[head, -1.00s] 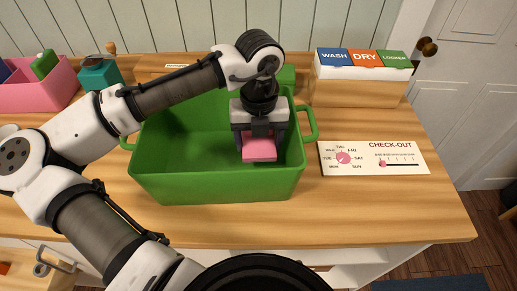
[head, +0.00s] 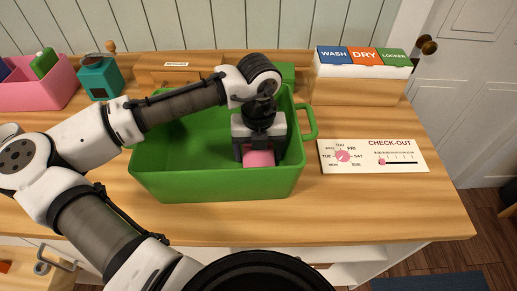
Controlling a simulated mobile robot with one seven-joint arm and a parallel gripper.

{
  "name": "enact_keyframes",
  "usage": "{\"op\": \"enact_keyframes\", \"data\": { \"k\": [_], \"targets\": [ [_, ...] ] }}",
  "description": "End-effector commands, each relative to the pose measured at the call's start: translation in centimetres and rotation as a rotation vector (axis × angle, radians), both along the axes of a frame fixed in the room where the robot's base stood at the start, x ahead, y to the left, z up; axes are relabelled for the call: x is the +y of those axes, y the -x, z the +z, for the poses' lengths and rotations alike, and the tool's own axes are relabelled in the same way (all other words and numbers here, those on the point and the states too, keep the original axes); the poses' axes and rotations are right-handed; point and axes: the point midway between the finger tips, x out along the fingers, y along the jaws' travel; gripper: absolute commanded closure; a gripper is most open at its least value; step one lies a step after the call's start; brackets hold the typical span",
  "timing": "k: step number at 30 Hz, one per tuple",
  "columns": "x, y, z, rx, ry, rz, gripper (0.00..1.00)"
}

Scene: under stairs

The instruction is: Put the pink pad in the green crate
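The green crate (head: 215,187) stands on the wooden counter in the middle of the head view. My gripper (head: 258,157) is inside the crate's opening, towards its right side, pointing down. The pink pad (head: 259,159) is between the gripper's two fingers, low in the crate. The fingers appear shut on it. The crate's front wall stands close in front of the pad, and I cannot tell whether the pad touches the crate floor.
A check-out board (head: 373,156) lies right of the crate. A box with wash, dry and locker labels (head: 361,77) stands behind it. A pink bin (head: 40,92) and a teal object (head: 100,78) are at the back left. The counter's front right is clear.

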Motion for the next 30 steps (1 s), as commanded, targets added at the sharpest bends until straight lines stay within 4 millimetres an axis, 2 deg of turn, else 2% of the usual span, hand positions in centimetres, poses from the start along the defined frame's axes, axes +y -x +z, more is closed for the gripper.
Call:
{"op": "enact_keyframes", "data": {
  "k": [8, 21, 25, 30],
  "targets": [
    [0.0, -0.1, 1.0, -0.002, 0.001, 0.001, 0.23],
    [0.0, -0.1, 9.7, -0.002, 0.003, 0.001, 0.23],
    [0.0, -0.1, 11.4, -0.001, 0.000, 0.000, 0.23],
    [0.0, 0.0, 12.3, 0.000, -0.001, 0.000, 0.23]
  ]
}}
